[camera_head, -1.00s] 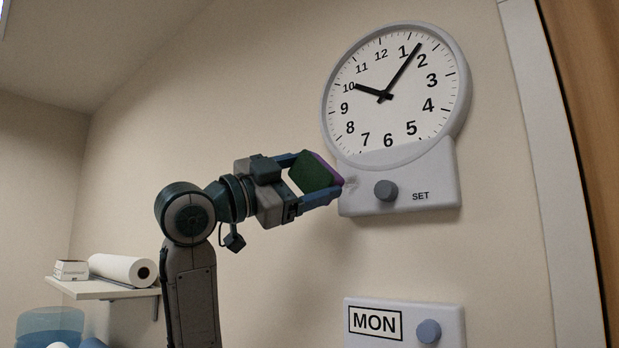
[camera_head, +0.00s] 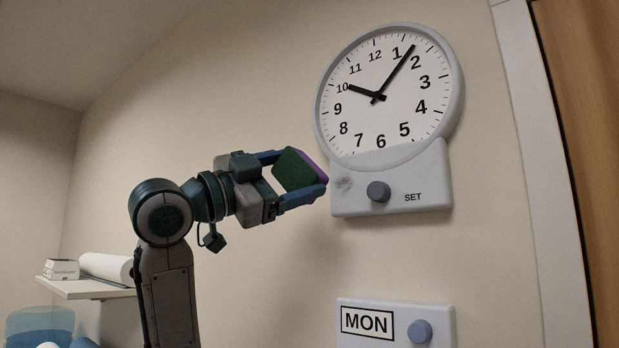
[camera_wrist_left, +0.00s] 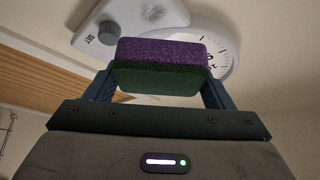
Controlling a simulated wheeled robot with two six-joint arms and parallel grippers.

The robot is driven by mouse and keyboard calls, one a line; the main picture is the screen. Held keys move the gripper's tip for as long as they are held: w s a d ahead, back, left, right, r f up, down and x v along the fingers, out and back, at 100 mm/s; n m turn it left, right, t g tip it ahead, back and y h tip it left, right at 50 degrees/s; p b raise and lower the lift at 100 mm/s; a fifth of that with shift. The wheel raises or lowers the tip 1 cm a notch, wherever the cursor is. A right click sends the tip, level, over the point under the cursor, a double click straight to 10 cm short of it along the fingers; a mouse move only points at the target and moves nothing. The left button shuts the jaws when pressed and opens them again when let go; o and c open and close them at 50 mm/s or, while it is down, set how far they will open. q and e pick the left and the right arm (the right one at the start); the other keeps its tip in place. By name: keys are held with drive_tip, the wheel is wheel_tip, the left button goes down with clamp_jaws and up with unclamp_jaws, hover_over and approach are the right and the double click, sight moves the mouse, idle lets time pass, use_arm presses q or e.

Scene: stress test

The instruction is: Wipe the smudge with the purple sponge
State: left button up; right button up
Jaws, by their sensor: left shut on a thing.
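The purple sponge (camera_head: 317,167) has a dark green layer on my side and a purple face toward the clock. My left gripper (camera_head: 299,174) is shut on it, with one finger along each side; the left wrist view shows the sponge (camera_wrist_left: 162,52) between the fingers. The smudge (camera_head: 343,183) is a grey patch on the clock's white base panel, left of the knob. It also shows in the left wrist view (camera_wrist_left: 152,12), beyond the sponge. In the head view the sponge is apart from the panel, just left of the smudge. My right gripper is not in view.
The wall clock (camera_head: 389,95) hangs above its base panel with a grey knob (camera_head: 378,192) marked SET. Below is a MON panel (camera_head: 385,340) with another knob (camera_head: 420,331). A shelf (camera_head: 90,291) holds a paper roll (camera_head: 105,267) and small box (camera_head: 62,269). A wooden door edge is at right.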

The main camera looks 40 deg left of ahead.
use_arm(q)
drive_tip(key=p, duration=0.1)
approach(339, 179)
wheel_tip(339, 179, up, 2)
drive_tip(key=w+d, duration=0.2)
drive_tip(key=w, duration=0.1)
drive_tip(key=shift+w+r+p, duration=0.1)
drive_tip(key=shift+w+p, duration=0.1)
drive_tip(key=shift+p, duration=0.1)
drive_tip(key=shift+w+a+p, duration=0.15)
drive_tip(key=shift+w+p, duration=0.25)
drive_tip(key=shift+w, duration=0.6)
idle(0.4)
drive_tip(key=shift+r, duration=0.1)
